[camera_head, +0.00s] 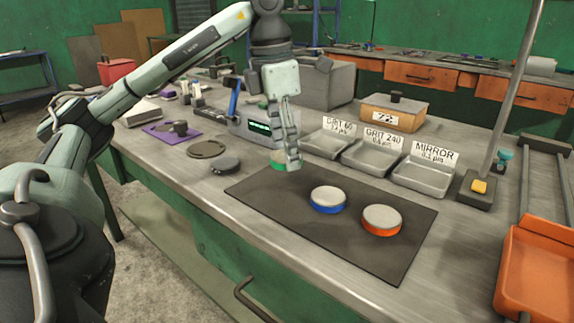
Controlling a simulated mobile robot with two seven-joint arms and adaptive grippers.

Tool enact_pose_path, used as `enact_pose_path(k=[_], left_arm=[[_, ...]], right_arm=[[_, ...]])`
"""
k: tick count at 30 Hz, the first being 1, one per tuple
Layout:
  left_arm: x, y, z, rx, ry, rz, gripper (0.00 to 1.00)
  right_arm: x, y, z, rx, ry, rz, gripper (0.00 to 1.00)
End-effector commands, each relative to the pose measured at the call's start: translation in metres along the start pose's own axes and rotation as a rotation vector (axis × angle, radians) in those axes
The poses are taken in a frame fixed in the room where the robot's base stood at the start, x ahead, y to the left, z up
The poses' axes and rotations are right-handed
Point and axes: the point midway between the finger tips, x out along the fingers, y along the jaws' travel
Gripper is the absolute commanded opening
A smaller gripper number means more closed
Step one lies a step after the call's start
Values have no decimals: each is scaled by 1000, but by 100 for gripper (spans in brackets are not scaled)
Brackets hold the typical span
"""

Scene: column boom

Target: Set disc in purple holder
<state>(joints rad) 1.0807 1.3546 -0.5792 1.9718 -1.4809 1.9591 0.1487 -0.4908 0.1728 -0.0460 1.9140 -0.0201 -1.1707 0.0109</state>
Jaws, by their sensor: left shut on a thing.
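My left gripper (292,162) points down over the back-left edge of a dark mat. It is shut on a green-rimmed disc (276,163), which is mostly hidden behind the fingers; I cannot tell whether it touches the mat. A blue-rimmed disc (328,197) and an orange-rimmed disc (381,218), both with pale grey tops, lie on the mat. A flat purple piece (157,134) with a dark round knob lies at the left of the bench; I cannot make out a clear holder shape on it. My right gripper is not in view.
Three labelled metal trays (371,157) stand behind the dark mat (285,213). A dark flat ring (207,149) and a small dark grey disc (225,165) lie left of it.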

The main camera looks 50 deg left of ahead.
Motion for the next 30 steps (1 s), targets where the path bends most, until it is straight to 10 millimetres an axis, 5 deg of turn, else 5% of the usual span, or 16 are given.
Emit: enact_pose_path(k=[9,23,24,30], left_arm=[[38,-1,-3,-2,0,1,7],[44,0,-4,-1,-2,1,7],[44,-1,-4,-1,-1,0,53],[44,-1,-4,-1,-1,0,71]], right_arm=[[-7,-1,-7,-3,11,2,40],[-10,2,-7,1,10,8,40],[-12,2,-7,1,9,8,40],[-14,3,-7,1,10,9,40]])
